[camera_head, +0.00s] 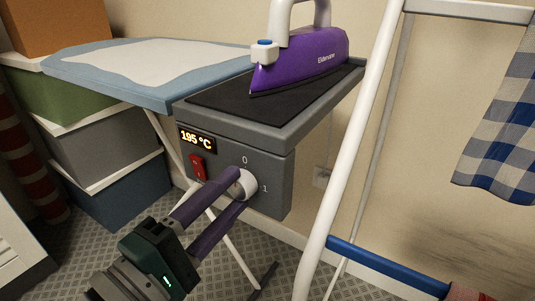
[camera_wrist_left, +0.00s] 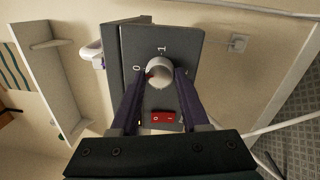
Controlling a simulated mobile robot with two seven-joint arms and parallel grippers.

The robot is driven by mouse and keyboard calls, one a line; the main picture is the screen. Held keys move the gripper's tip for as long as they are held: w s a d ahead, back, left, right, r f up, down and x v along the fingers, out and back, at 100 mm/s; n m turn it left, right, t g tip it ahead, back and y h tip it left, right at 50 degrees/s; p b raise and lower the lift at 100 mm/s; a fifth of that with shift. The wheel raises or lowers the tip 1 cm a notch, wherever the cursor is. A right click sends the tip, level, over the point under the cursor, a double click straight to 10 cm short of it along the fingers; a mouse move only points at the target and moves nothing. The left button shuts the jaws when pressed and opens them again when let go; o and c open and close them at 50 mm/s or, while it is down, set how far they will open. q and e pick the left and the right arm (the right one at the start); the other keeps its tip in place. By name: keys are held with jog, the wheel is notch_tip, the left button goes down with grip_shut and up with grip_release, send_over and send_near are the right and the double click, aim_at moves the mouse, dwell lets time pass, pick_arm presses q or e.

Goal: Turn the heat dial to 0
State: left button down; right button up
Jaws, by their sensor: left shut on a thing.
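The heat dial (camera_head: 247,184) is a white round knob on the front of the grey control box (camera_head: 275,180). The marks 0 and 1 are printed above it and to its right in the head view. My left gripper (camera_head: 237,188) has its two purple fingers on either side of the dial and is shut on it. The wrist view shows the dial (camera_wrist_left: 159,66) between the fingertips, with 0 to its left and 1 above. I cannot clearly tell where the dial points. My right gripper is not in view.
A display (camera_head: 197,140) reads 195 °C above a red switch (camera_head: 197,168). A purple iron (camera_head: 305,62) stands on the dark pad above the box. The ironing board (camera_head: 85,72) extends left. A white rack (camera_head: 350,150) stands close on the right. Storage boxes (camera_head: 100,140) are stacked left.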

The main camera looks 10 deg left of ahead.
pick_arm(q)
jog(key=shift+n, duration=0.3)
dwell(0.4)
jog(key=shift+c, duration=2)
grip_release()
jog(key=v, duration=1)
jog(key=shift+p, duration=0.45)
jog(key=shift+w, duration=0.1)
